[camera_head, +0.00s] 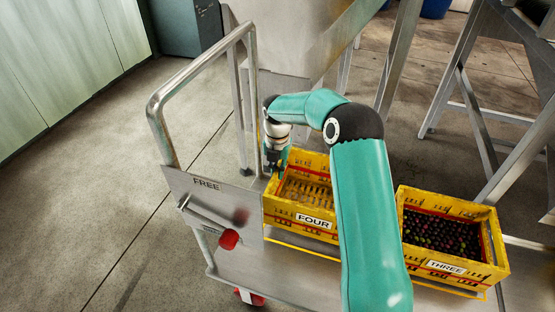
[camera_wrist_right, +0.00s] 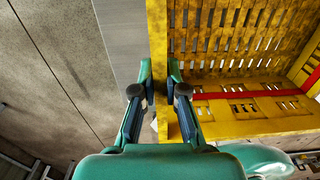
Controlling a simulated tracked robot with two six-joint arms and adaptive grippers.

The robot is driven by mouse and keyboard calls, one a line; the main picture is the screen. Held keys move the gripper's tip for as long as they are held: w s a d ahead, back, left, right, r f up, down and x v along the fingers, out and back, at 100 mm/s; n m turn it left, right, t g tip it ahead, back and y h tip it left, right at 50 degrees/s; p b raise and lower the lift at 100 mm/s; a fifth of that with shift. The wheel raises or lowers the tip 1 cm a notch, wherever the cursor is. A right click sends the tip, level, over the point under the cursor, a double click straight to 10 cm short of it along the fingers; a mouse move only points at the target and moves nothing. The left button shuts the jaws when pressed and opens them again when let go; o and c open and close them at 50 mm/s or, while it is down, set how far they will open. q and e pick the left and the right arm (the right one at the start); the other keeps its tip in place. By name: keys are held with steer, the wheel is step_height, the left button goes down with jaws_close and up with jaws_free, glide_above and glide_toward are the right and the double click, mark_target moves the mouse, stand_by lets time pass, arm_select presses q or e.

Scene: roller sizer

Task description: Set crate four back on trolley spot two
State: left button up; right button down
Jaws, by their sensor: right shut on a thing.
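Crate four (camera_head: 314,221) is a yellow slatted crate labelled FOUR, at the left end of the metal trolley (camera_head: 262,268). It looks empty and level. A yellow outline shows along its front lower edge; I cannot tell whether its base touches the deck. My right gripper (camera_head: 275,160) is shut on the crate's left wall. In the right wrist view, the fingers of the right gripper (camera_wrist_right: 160,75) stand on both sides of the yellow wall of crate four (camera_wrist_right: 240,125). My arm hides the crate's right part. My left gripper is not in view.
Crate three (camera_head: 460,267), yellow and holding dark round fruit, stands to the right on the trolley. A tube handle (camera_head: 200,70) and a plate marked FREE (camera_head: 207,184) with a red knob (camera_head: 229,239) are at the left end. Metal machine legs (camera_head: 398,60) stand behind.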

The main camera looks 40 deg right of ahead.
mark_target(278, 182)
step_height(278, 182, down, 5)
steer(key=shift+f, duration=0.2)
steer(key=c, duration=1.2)
jaws_free()
steer(key=shift+f+b, duration=0.1)
steer(key=shift+b, duration=0.2)
